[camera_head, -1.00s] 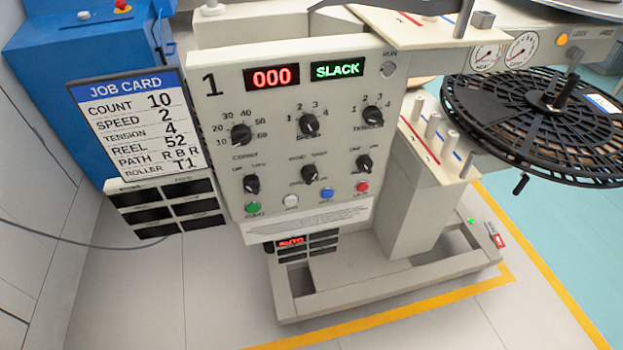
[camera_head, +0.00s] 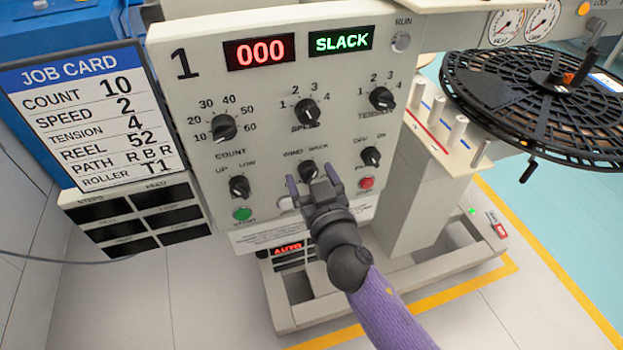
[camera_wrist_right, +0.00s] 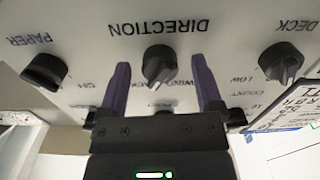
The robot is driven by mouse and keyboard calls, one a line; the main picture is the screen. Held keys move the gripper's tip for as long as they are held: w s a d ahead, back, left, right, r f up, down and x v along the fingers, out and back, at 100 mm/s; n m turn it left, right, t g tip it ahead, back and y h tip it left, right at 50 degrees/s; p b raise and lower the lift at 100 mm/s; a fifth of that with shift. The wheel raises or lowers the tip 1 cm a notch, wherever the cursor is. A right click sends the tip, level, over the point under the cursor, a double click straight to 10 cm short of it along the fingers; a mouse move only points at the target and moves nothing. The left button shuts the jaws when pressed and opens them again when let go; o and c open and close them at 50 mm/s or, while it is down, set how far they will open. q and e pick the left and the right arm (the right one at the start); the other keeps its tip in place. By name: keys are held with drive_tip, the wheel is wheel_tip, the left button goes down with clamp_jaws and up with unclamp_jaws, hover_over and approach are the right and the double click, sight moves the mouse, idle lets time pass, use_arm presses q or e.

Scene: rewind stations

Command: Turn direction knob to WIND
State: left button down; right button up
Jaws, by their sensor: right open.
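The direction knob (camera_head: 308,171) is a black pointer knob in the lower row of the pale panel, middle column. The WIND label is at its upper left in the head view. In the right wrist view, which is upside down, the knob (camera_wrist_right: 159,64) sits under the DIRECTION lettering, with WIND at its lower right. Its narrow end points roughly downward there; the exact setting is hard to tell. My right gripper (camera_head: 312,178) is open. In the wrist view its two purple fingers (camera_wrist_right: 160,68) stand either side of the knob, with visible gaps. My left gripper is not in view.
The deck knob (camera_head: 239,187) and paper knob (camera_head: 370,156) flank the direction knob. Green (camera_head: 242,214) and red (camera_head: 366,183) buttons sit just below the row. The display (camera_head: 342,41) reads SLACK. A job card (camera_head: 83,120) hangs at left; a black reel (camera_head: 530,105) is at right.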

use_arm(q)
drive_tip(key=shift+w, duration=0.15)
use_arm(e)
drive_tip(key=shift+w, duration=0.1)
drive_tip(key=c, duration=0.4)
clamp_jaws()
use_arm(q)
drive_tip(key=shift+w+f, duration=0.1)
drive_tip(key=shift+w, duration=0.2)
